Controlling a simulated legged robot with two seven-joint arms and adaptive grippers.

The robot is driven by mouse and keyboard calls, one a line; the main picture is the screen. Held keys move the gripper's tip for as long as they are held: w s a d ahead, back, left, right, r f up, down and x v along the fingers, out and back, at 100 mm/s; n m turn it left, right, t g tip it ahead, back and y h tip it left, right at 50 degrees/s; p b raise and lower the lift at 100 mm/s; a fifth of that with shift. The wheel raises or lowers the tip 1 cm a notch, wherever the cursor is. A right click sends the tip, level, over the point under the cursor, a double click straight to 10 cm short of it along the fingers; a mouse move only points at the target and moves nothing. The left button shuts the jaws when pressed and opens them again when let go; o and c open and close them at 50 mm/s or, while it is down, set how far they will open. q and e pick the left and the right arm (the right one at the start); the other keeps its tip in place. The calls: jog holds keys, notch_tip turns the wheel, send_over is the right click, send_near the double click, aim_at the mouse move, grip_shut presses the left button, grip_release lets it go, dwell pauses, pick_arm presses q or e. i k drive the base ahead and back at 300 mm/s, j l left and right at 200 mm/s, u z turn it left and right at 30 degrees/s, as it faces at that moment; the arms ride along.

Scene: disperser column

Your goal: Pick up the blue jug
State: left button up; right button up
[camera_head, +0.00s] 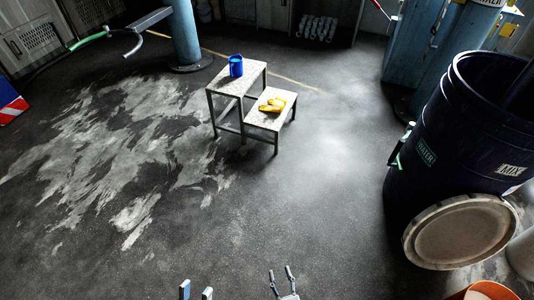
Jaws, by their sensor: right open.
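The blue jug (236,66) stands upright on the higher top of a small two-level step stool (224,82), out on the floor ahead of me.
Yellow gloves (273,105) lie on the stool's lower step. A large dark barrel (450,140) and a round lid (460,231) stand at the right, with an orange bucket (484,291) below. A blue column (184,35) rises behind the stool. The floor before the stool is clear, with pale stains.

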aim_at(235, 69)
jog(key=i+l+z, duration=0.25)
jog(key=i, duration=1.9)
jog(key=i+l+u, duration=0.1)
jog(key=i+u, duration=0.35)
jog(key=i+l+u, duration=0.85)
jog(key=i, duration=0.15)
jog(key=i+l+u, duration=0.45)
jog(key=k+l, duration=0.05)
jog(key=l, duration=0.05)
